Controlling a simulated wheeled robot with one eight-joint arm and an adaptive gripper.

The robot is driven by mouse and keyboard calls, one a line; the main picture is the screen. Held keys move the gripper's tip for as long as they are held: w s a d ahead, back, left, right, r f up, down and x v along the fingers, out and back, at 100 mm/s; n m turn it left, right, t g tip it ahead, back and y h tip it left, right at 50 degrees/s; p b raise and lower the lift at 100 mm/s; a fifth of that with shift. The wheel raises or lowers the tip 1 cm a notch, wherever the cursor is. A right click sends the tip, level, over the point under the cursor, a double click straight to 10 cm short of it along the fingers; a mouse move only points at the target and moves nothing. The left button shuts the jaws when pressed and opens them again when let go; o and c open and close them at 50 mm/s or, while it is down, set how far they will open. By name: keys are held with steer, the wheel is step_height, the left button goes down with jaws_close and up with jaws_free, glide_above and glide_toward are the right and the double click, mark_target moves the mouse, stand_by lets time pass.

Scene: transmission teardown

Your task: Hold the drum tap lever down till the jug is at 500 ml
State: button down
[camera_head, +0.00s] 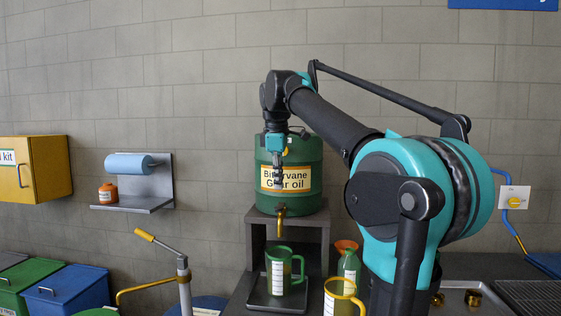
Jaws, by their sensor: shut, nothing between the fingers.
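The green gear oil drum (313,206) stands on a grey stand against the wall. Its brass tap (280,224) points down from the drum's lower front. My gripper (278,184) is shut and empty, pointing down in front of the drum's label, a little above the tap. The tap's lever cannot be told apart clearly at this size. A green jug (279,271) with a white scale strip stands upright on a dark tray (262,301) below the tap. The oil level in the jug cannot be read from here.
A yellow-green jug (345,300) and a green bottle with an orange funnel-like top (349,262) stand right of the tray, close to my arm. A hand pump with a yellow handle (146,236) stands at left. A wall shelf (150,201) holds a blue roll.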

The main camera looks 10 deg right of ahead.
steer(key=w+v, duration=0.1)
steer(key=v, duration=0.6)
steer(key=shift+d+r, duration=0.2)
steer(key=shift+r, duration=0.1)
